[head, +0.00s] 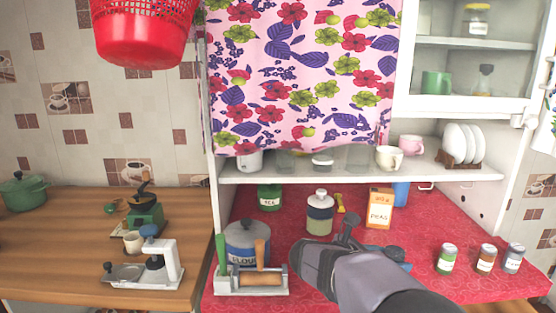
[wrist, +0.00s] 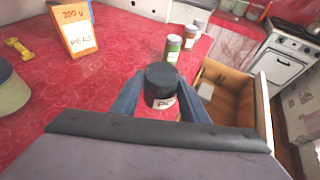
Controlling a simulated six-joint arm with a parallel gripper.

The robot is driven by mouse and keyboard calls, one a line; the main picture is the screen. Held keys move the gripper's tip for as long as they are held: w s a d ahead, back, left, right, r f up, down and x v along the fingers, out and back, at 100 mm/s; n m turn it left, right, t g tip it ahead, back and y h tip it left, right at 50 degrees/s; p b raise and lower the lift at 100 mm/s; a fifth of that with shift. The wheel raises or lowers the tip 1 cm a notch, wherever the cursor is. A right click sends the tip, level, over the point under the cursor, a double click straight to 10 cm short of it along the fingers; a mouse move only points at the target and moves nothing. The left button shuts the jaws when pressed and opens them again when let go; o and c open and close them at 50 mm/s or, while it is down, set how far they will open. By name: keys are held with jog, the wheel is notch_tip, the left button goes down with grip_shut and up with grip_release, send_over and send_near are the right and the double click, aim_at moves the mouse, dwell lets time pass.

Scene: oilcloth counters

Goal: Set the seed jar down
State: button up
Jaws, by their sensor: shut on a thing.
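The seed jar (wrist: 162,82), a small jar with a black lid and a white label only partly readable, sits between the two blue fingers of my gripper (wrist: 160,98) in the wrist view. The gripper is shut on it. The jar looks upright, near the front edge of the red oilcloth counter (wrist: 95,80). I cannot tell whether its base touches the cloth. In the head view my gripper (head: 370,240) reaches over the counter, and my arm hides most or all of the jar.
A green-labelled jar (head: 446,259), a brown jar (head: 486,259) and a grey jar (head: 513,258) stand at the right. A flour canister (head: 246,240) is left. An open drawer (wrist: 225,92) lies below the edge.

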jog(key=s+a+f+m+g+h+p, duration=0.1)
jog(key=s+a+f+m+g+p, duration=0.1)
jog(key=s+a, duration=0.3)
jog(key=s+a+f+m+g+p, duration=0.1)
jog(key=s+a+f+g+p, duration=0.15)
jog(key=a, duration=0.55)
jog(key=s+f+n+t+y+p, duration=0.1)
jog(key=s+f+n+t+p, duration=0.1)
jog(key=f, duration=0.4)
jog(key=s+f+n+t+y+p, duration=0.2)
jog(key=s+f+n+t+p, duration=0.1)
jog(key=f+t, duration=0.2)
jog(key=shift+s+d+f+n, duration=0.2)
jog(key=shift+f+n, duration=0.2)
jog(key=shift+f, duration=0.2)
